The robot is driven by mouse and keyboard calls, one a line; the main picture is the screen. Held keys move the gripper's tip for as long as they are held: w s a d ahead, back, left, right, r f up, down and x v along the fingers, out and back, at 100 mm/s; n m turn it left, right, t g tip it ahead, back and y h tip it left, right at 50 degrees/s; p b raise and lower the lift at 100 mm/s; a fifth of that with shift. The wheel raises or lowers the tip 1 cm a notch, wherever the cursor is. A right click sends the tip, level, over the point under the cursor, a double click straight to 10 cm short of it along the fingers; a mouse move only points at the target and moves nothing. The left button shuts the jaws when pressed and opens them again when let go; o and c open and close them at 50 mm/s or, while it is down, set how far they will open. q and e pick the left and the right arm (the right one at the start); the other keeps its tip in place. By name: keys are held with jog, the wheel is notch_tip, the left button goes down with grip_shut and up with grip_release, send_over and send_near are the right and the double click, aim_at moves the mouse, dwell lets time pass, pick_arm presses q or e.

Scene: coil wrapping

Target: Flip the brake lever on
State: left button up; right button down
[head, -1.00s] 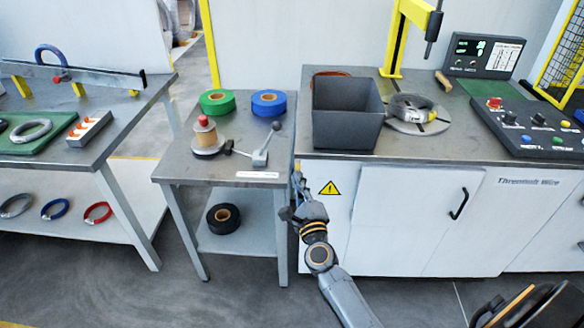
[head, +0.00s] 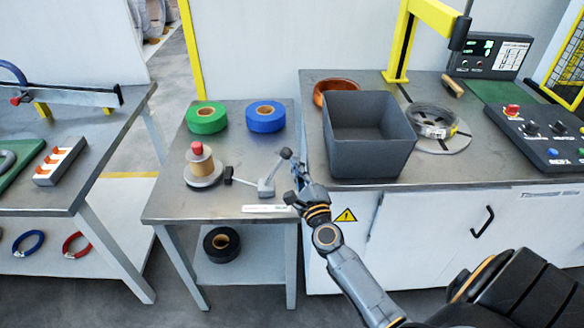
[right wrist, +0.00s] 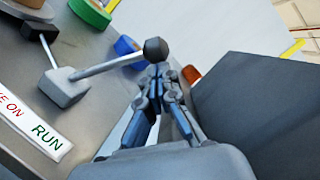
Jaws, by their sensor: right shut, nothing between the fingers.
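The brake lever is a grey base block (head: 266,188) with a thin rod and a dark ball knob (head: 285,153), on the small grey table (head: 225,206). Its rod leans up to the right. In the right wrist view the knob (right wrist: 155,48) is just beyond the fingertips, and the base (right wrist: 65,88) is at left. A label (right wrist: 35,125) before the base reads "...KE ON" and "RUN", with RUN at the right. My right gripper (head: 297,169) is shut and empty, close beside the knob on its right. I cannot tell whether they touch. My left gripper is out of view.
A tape spool with a red top (head: 201,166) stands left of the lever. Green (head: 206,117) and blue (head: 266,116) tape rolls lie behind. A dark grey bin (head: 368,135) on the right-hand bench stands close to my right gripper.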

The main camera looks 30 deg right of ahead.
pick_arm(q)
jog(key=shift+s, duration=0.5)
pick_arm(e)
jog(key=shift+r, duration=0.15)
jog(key=p, duration=0.2)
jog(key=a+r+n+p, duration=0.1)
jog(key=p, duration=0.1)
jog(key=shift+w+a+r+n, duration=0.1)
jog(key=shift+w+r+n, duration=0.1)
jog(key=shift+w+n, duration=0.1)
pick_arm(q)
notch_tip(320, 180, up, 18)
jog(key=p, duration=1.3)
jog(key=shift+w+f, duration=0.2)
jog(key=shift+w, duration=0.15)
pick_arm(e)
jog(key=w+a+r+n+g+y, duration=0.1)
jog(key=w+a+n+g, duration=0.1)
jog(key=w+a+n, duration=0.3)
jog(key=shift+w+a+r+n, duration=0.15)
jog(key=shift+a+r+n, duration=0.15)
jog(key=shift+a+n, duration=1.15)
pick_arm(q)
jog(key=shift+p, duration=0.3)
pick_arm(e)
jog(key=shift+a+m, duration=0.35)
jog(key=shift+a, duration=0.05)
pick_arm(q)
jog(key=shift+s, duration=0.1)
